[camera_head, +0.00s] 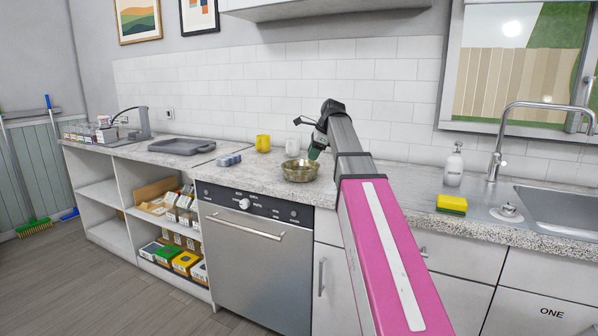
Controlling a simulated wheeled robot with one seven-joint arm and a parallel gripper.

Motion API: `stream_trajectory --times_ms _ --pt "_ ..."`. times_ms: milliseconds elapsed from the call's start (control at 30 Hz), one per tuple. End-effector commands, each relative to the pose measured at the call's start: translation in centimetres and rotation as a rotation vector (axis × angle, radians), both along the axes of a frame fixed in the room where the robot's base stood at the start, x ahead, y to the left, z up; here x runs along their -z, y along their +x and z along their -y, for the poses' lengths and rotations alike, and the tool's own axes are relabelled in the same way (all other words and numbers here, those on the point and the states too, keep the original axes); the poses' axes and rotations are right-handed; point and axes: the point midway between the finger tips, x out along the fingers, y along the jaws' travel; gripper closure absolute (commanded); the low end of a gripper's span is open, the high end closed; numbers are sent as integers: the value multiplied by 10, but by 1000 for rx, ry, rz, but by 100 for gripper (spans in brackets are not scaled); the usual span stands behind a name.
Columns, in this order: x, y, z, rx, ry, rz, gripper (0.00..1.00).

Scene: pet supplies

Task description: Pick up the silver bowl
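The silver bowl (300,174) stands upright on the speckled grey countertop, above the right part of the dishwasher front. It is round and shiny with a slightly yellowish sheen, and its inside looks empty. My pink and grey arm reaches in from the bottom right. My gripper (315,150) hangs at the arm's end, just above and to the right of the bowl's back rim, and looks apart from it. A dark green part shows at its tip. The fingers are too small to tell their opening.
A yellow mug (263,143) and a white cup (292,147) stand behind the bowl. A small blue-grey item (229,160) and a grey tray (181,146) lie left. A soap bottle (453,167), yellow sponge (451,204) and sink (570,208) are right.

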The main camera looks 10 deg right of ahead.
Motion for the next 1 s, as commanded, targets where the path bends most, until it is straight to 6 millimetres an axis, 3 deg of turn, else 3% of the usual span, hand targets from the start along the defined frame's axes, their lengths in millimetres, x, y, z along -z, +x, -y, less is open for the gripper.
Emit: stream_trajectory --times_ms 167,400,667,1000 --pt "9 2 -4 -1 0 -1 66" --pt "40 9 -16 -2 0 -2 66" --pt "56 14 -23 -1 0 0 66" --pt "93 25 -41 -1 0 -1 66"
